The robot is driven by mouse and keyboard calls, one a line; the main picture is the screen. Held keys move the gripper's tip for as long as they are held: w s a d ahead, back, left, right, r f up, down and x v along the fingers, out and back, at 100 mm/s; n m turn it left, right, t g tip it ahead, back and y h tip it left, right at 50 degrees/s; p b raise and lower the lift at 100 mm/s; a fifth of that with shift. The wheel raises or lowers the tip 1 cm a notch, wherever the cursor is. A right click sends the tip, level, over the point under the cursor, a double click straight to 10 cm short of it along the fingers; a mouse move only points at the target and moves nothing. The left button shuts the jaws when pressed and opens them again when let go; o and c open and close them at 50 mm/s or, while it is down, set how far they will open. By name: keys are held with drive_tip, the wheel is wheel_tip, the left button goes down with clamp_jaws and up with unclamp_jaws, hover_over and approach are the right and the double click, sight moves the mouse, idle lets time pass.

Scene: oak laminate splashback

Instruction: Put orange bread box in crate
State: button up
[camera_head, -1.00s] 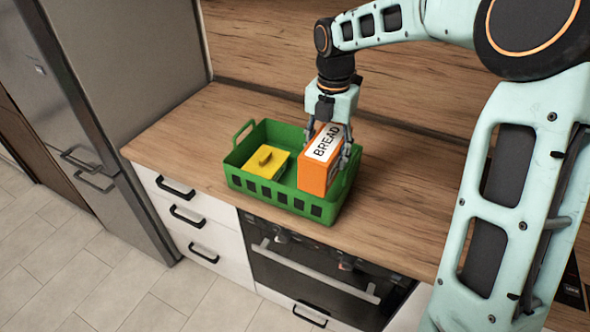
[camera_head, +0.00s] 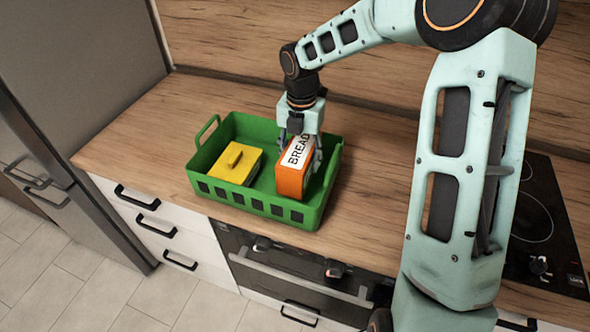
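The orange bread box (camera_head: 291,178), with a white top lettered BREAD, stands upright within the right part of the green crate (camera_head: 258,206). Its lower part is inside the crate walls. My gripper (camera_head: 302,157) reaches down from above with its fingers on either side of the box, close to its sides. It appears closed on the box, though the far finger is partly hidden. Whether the box bottom rests on the crate floor is hard to see.
The wooden counter (camera_head: 135,135) is clear to the left. A black cooktop (camera_head: 540,215) lies to the right, behind my arm. A fridge (camera_head: 90,90) stands at the far left.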

sight(301, 147)
drive_tip(key=shift+f, duration=2.25)
drive_tip(key=shift+f, duration=0.1)
drive_tip(key=o, duration=1.5)
drive_tip(key=shift+o, duration=0.2)
wheel_tip(301, 147, up, 12)
drive_tip(key=shift+r, duration=0.15)
drive_tip(key=shift+b, duration=0.3)
